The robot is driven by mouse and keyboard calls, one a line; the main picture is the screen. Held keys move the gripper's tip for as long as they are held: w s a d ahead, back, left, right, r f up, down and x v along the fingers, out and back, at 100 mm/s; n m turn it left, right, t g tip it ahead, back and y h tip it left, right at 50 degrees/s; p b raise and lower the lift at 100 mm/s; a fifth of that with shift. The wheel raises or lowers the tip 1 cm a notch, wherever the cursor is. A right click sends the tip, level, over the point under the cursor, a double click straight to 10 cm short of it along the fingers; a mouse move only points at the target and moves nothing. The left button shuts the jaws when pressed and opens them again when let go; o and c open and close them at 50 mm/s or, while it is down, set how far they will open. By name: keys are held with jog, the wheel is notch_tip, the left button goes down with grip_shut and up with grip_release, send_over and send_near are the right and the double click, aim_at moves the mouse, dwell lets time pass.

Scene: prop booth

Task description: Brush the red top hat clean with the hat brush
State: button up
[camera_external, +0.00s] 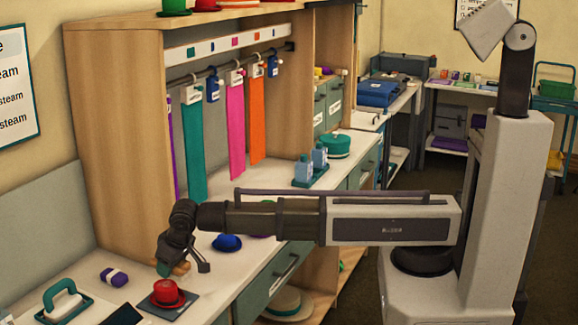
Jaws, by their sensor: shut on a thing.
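The red top hat (168,292) stands upright on a dark square mat (187,306) on the near counter, at the lower left. My gripper (183,262) is just above and behind the hat, pointing down. It is shut on a small tan and teal thing (179,268), which looks like the hat brush. The fingers hide part of the brush, and its bristles cannot be made out. The brush shows a little above the hat in the picture; whether they touch is hard to tell.
A purple and white roll (114,277), a teal-handled thing on a stand (63,301) and a dark flat panel (121,315) lie left of the hat. A blue hat (227,243) sits under my forearm. Coloured ribbons (236,125) hang from a rail behind.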

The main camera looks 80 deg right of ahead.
aim_at(174, 288)
notch_tip(174, 288, down, 4)
jog(key=b, duration=0.3)
jog(key=shift+f+b, duration=0.2)
jog(key=shift+b, duration=0.15)
jog(key=shift+w+d+r, duration=0.1)
jog(key=shift+w+d, duration=0.05)
jog(key=shift+w, duration=0.55)
jog(key=shift+w+d, duration=0.2)
jog(key=shift+w, duration=0.5)
jog(key=shift+w+d, duration=0.25)
jog(key=shift+w, duration=0.5)
jog(key=shift+w+d, duration=0.2)
jog(key=shift+w, duration=0.5)
jog(key=shift+s+a, duration=0.25)
jog(key=shift+s, duration=0.7)
jog(key=shift+s+a, duration=0.25)
jog(key=shift+s, duration=0.7)
jog(key=shift+s+a, duration=0.25)
jog(key=shift+s, duration=0.7)
notch_tip(174, 288, up, 8)
jog(key=p, duration=0.7)
jog(key=shift+f+p, duration=0.2)
jog(key=shift+p, duration=0.2)
jog(key=shift+f, duration=0.1)
notch_tip(174, 288, down, 6)
jog(key=b, duration=0.6)
jog(key=shift+f+b, duration=1.05)
jog(key=shift+b, duration=0.1)
